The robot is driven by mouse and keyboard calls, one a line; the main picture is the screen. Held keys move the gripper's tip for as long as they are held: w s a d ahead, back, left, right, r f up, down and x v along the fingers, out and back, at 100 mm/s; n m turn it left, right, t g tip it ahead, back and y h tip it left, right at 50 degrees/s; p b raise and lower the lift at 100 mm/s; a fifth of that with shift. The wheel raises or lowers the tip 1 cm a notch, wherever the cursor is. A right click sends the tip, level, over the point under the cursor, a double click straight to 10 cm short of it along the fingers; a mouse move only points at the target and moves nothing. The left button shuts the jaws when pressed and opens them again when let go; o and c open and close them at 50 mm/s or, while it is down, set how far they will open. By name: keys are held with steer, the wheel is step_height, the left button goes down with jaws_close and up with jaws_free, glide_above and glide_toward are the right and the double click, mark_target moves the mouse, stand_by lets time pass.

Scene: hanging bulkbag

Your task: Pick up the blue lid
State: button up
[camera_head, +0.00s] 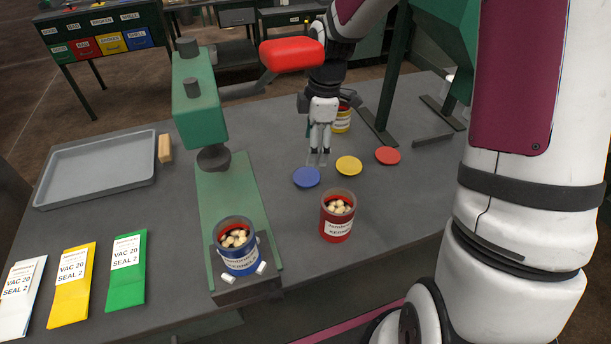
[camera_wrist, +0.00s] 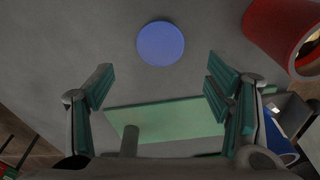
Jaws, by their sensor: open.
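The blue lid (camera_head: 306,177) is a flat round disc lying on the grey table. In the wrist view the blue lid (camera_wrist: 161,44) lies beyond my fingertips, roughly centred between them, with nothing covering it. My gripper (camera_head: 317,160) points down just behind the lid in the head view, its fingertips close to the lid's far edge. In the wrist view my gripper (camera_wrist: 160,82) has its two fingers spread wide apart, with nothing between them.
A yellow lid (camera_head: 348,166) and a red lid (camera_head: 387,156) lie to the right. A red bucket (camera_head: 337,222) stands in front, and a blue bucket (camera_head: 238,258) sits on the green press base (camera_head: 225,195). A red-handled press lever (camera_head: 291,54) is behind. A grey tray (camera_head: 60,196) lies left.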

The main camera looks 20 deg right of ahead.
mark_target(307, 176)
steer(key=f, duration=0.3)
steer(key=a+f, duration=0.1)
steer(key=f, duration=0.5)
steer(key=shift+w+a, duration=0.1)
steer(key=shift+a, duration=0.1)
steer(key=c, duration=0.7)
